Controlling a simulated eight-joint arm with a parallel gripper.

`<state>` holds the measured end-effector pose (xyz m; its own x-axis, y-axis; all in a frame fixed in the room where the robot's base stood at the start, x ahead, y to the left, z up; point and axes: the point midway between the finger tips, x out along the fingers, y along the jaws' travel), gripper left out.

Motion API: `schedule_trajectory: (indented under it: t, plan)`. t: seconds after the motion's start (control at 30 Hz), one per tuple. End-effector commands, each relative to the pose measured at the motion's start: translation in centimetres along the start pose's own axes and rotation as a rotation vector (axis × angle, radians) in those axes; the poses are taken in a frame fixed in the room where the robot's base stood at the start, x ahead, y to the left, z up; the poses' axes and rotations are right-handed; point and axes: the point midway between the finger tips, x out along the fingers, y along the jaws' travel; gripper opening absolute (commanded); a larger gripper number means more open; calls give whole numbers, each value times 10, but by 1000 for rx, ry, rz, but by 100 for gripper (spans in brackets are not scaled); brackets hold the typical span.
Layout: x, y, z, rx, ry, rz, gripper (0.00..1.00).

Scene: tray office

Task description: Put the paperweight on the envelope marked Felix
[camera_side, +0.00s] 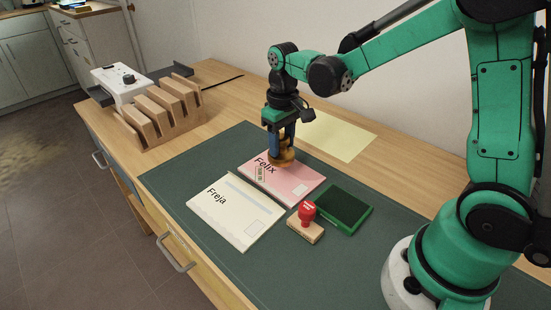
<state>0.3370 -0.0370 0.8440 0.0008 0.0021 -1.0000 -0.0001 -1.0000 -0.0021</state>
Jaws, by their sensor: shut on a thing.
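The pink envelope marked Felix (294,186) lies flat on the dark green desk mat. A white envelope marked Freja (240,222) lies in front of it to the left. My gripper (282,154) points down over the far edge of the Felix envelope. It is shut on the paperweight (283,162), a small amber-brown thing mostly hidden by the fingers. The paperweight is at or very close to the envelope's far edge; I cannot tell whether it touches the paper.
A red-handled stamp (308,214) and a green ink pad (344,208) lie right of the envelopes. A yellow sheet (342,138) lies behind my gripper. A wooden rack (160,113) and a white device (120,82) stand at the back left. The mat's left part is clear.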

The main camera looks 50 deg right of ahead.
Motion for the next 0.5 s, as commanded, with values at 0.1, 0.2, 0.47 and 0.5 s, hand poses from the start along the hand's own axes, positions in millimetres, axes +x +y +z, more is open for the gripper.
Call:
schedule_trajectory:
  t: [0.1, 0.2, 0.47, 0.5]
  plan:
    - [13, 0, 0, 0, 0, 0, 0]
    - [27, 0, 0, 0, 0, 0, 0]
    - [36, 0, 0, 0, 0, 0, 0]
    - [36, 0, 0, 0, 0, 0, 0]
